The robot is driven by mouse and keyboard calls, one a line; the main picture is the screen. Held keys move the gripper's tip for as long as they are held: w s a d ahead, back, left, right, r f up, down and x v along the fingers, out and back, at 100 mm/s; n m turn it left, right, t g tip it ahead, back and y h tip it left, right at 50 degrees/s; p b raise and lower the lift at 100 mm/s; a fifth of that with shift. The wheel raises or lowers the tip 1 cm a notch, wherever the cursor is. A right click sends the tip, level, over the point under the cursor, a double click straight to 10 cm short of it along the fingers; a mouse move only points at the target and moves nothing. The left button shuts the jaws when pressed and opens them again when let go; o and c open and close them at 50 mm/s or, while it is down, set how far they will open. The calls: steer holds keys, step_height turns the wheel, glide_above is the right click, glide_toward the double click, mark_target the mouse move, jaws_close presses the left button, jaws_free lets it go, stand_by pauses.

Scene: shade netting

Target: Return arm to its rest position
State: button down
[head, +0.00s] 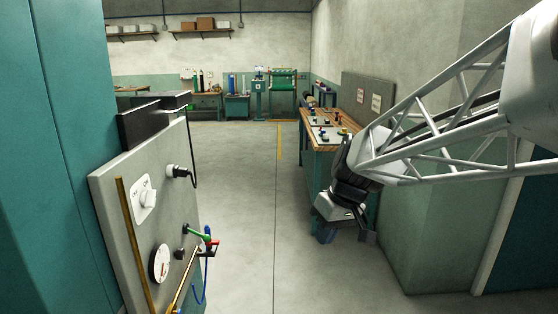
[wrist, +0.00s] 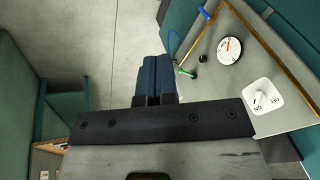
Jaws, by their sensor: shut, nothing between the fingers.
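My gripper (head: 324,236) hangs at the end of my lattice arm, right of the middle in the head view, in front of the near end of the wooden workbench. Its blue fingers (wrist: 152,60) lie side by side, shut, in the wrist view, with nothing between them. The fingers are over open floor and apart from the grey panel. The arm reaches in from the right edge of the head view.
A grey panel (head: 118,215) at left carries a white knob (head: 144,200), a gauge (head: 161,263), a plug (head: 180,171) and a green-handled valve (head: 196,232). A workbench (head: 322,140) with small parts stands along the right wall. The middle floor (head: 250,220) is clear.

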steer(key=s+d+f+m+t+h, duration=0.1)
steer(key=s+d+m+h, duration=0.1)
steer(key=s, duration=0.8)
steer(key=s+d+f+m+h, duration=0.2)
steer(key=s+d+m, duration=0.2)
steer(key=s, duration=0.7)
steer(key=shift+s+d+f+t, duration=0.15)
steer(key=shift+s+d+t, duration=0.2)
steer(key=shift+d, duration=0.85)
steer(key=shift+w, duration=0.15)
